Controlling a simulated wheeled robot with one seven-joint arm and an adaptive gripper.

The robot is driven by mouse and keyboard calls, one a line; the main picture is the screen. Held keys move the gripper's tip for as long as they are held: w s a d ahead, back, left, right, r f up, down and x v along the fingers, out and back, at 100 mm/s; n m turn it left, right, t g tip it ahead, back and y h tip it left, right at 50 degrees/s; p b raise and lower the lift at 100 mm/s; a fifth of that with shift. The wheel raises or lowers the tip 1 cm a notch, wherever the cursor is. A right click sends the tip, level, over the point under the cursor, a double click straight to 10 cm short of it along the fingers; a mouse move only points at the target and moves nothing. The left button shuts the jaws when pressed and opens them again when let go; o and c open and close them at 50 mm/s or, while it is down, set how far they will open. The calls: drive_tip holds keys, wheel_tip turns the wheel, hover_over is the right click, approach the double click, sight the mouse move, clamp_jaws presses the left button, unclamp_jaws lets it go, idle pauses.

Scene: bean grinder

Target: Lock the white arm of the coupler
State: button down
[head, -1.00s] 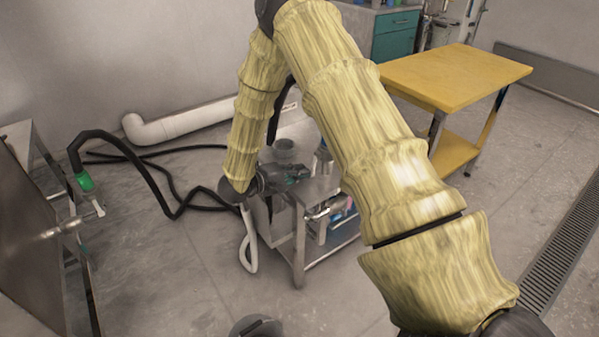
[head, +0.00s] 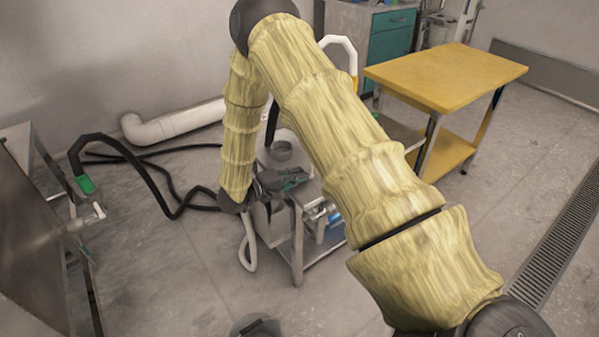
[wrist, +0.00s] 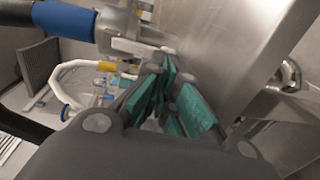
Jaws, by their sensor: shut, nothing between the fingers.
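In the wrist view, a grey metal coupler (wrist: 118,28) joins a hose with a blue sleeve (wrist: 66,21) at the upper left. A flat pale lever (wrist: 136,48), likely the white arm, sticks out from it toward my fingertips. My gripper (wrist: 172,98) has teal finger pads and is shut and empty, just below the lever's end; I cannot tell whether they touch. In the head view, my gripper (head: 292,179) is beside the steel cart, and my arm hides much of that area. A green coupler (head: 85,184) with a white end piece is at the far left.
A steel cart (head: 297,245) stands under my gripper. A large steel surface (wrist: 225,60) lies close right of my fingers in the wrist view. A white hose with a yellow fitting (wrist: 105,66) is behind. A yellow table (head: 450,75) stands at right. Floor is open in front.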

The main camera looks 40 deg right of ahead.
drive_tip(key=a+r+p, duration=0.1)
drive_tip(key=a, duration=1.1)
drive_tip(key=shift+w+a+r, duration=0.2)
drive_tip(key=shift+a+r, duration=0.2)
